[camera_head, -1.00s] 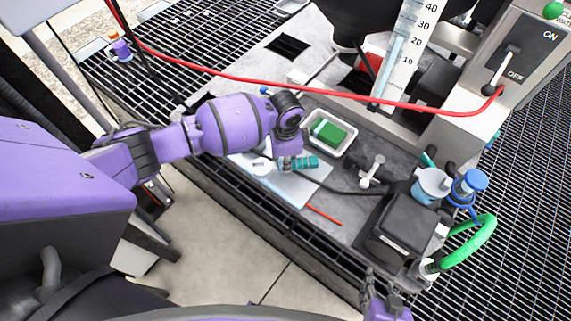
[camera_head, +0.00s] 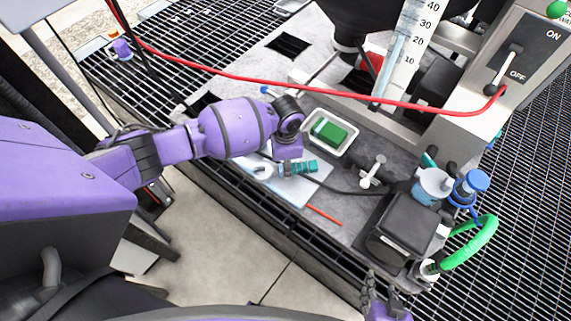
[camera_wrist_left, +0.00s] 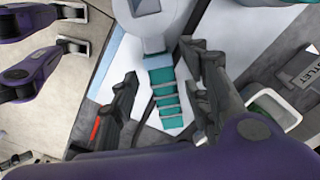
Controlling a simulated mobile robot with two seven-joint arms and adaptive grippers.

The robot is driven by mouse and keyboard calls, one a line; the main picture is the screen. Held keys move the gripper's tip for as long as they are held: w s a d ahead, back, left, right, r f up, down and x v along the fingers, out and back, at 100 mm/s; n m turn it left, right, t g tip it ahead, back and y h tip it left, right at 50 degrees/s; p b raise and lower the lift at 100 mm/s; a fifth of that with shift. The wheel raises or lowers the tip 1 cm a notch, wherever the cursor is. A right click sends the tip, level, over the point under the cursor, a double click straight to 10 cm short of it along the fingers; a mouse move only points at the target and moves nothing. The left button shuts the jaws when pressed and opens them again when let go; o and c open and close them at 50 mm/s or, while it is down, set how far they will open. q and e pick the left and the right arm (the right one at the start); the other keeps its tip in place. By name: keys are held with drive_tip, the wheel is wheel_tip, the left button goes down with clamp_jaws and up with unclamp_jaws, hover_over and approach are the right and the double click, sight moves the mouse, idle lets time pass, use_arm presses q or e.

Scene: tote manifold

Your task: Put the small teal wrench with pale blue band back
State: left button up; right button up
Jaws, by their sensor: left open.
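The wrench lies over a pale sheet (camera_head: 288,190) on the grey bench. Its teal banded handle (camera_head: 303,168) and pale silver head (camera_head: 262,171) show in the head view. In the left wrist view its teal handle (camera_wrist_left: 166,98) and pale blue band (camera_wrist_left: 160,63) lie between my left fingers, with the large pale head (camera_wrist_left: 155,20) at the top. My left gripper (camera_wrist_left: 163,95) is open, one finger on either side of the handle, with gaps visible. In the head view its fingers are mostly hidden behind the wrist. My right gripper (camera_head: 383,300) shows partly at the bottom edge; its opening is unclear.
A white tray (camera_head: 350,146) with a green block (camera_head: 328,131) stands just beyond the wrench. A red stick (camera_head: 324,214), a black box (camera_head: 398,230) and a metal valve (camera_head: 373,170) are to the right. A red cable (camera_head: 300,85) crosses above the bench.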

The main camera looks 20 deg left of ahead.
use_arm(q)
wheel_tip(320, 180, up, 11)
drive_tip(key=p, duration=0.1)
drive_tip(key=s+d+f+h, duration=0.1)
drive_tip(key=s+d+f, duration=0.1)
drive_tip(key=s+d+f+n+h, duration=0.1)
drive_tip(key=s+f, duration=0.1)
drive_tip(key=f, duration=0.1)
drive_tip(key=s+d+f, duration=0.2)
drive_tip(key=shift+d+f+n+t+h, duration=0.25)
drive_tip(key=shift+d+n+t+h, duration=0.05)
drive_tip(key=shift+n+t+h, duration=0.1)
drive_tip(key=s+d+f+n+t+h, duration=0.2)
drive_tip(key=s+f+n+t, duration=0.15)
drive_tip(key=s, duration=0.25)
drive_tip(key=s+a+n+t+y, duration=0.4)
drive_tip(key=s+a+n, duration=0.3)
drive_tip(key=s+a, duration=0.6)
drive_tip(key=shift+s+f, duration=0.4)
drive_tip(key=shift+s, duration=0.45)
use_arm(e)
drive_tip(key=shift+w+a+r, duration=0.1)
drive_tip(key=shift+r, duration=0.45)
drive_tip(key=shift+w+r, duration=0.1)
drive_tip(key=shift+w, duration=0.15)
use_arm(q)
drive_tip(key=shift+s, duration=0.2)
use_arm(e)
drive_tip(key=shift+w+a, duration=0.1)
drive_tip(key=shift+w, duration=0.05)
